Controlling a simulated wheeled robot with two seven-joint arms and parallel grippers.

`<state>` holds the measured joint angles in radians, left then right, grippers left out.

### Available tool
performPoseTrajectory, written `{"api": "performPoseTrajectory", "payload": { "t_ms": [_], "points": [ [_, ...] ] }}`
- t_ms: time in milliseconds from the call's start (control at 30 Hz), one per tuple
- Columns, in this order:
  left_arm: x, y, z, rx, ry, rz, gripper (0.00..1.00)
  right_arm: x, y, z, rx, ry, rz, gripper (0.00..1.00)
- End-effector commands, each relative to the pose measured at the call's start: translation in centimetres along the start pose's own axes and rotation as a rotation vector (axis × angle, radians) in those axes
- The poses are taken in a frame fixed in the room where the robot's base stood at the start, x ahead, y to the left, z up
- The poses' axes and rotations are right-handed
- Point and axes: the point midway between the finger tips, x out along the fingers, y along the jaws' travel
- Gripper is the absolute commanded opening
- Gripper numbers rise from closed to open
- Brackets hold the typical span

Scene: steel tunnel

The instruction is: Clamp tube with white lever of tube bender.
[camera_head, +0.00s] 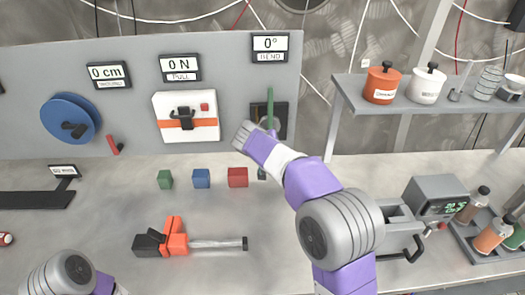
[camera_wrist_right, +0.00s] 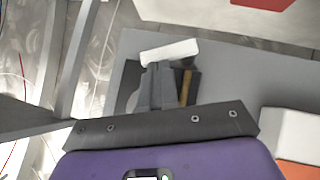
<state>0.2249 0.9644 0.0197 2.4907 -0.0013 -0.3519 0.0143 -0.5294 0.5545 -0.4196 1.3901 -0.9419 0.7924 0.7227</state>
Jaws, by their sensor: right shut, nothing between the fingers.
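The tube bender (camera_head: 283,118) is a dark box on the grey panel under the "0° BEND" display. A green upright bar (camera_head: 270,105) stands in front of it; I cannot tell whether it is tube or handle. My right gripper (camera_head: 243,134) is at the bender's lower left, with my arm covering its lower part. In the right wrist view the grey fingers (camera_wrist_right: 160,86) are shut and empty. A white bar, apparently the white lever (camera_wrist_right: 170,52), lies across just beyond their tips; contact is unclear. A brownish bar (camera_wrist_right: 187,85) stands beside them. My left gripper is out of view.
A white box with an orange band (camera_head: 190,105) is left of the bender. Green (camera_head: 165,179), blue (camera_head: 201,178) and red (camera_head: 238,177) blocks lie on the bench below. An orange-black tool (camera_head: 175,240) lies in front. A shelf (camera_head: 400,88) with pots stands at right.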

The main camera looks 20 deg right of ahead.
Motion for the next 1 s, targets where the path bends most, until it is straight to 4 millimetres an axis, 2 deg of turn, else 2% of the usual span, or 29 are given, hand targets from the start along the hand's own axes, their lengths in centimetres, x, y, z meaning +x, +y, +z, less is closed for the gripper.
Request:
{"api": "performPoseTrajectory", "payload": {
  "t_ms": [167, 1000],
  "points": [
    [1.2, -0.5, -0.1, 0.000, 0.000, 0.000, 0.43, 0.7, 0.7, 0.6, 0.108, -0.001, -0.104, 0.00],
    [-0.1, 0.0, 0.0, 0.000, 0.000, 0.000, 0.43, -0.6, 1.1, -0.7, 0.104, -0.001, -0.106, 0.00]
  ]
}}
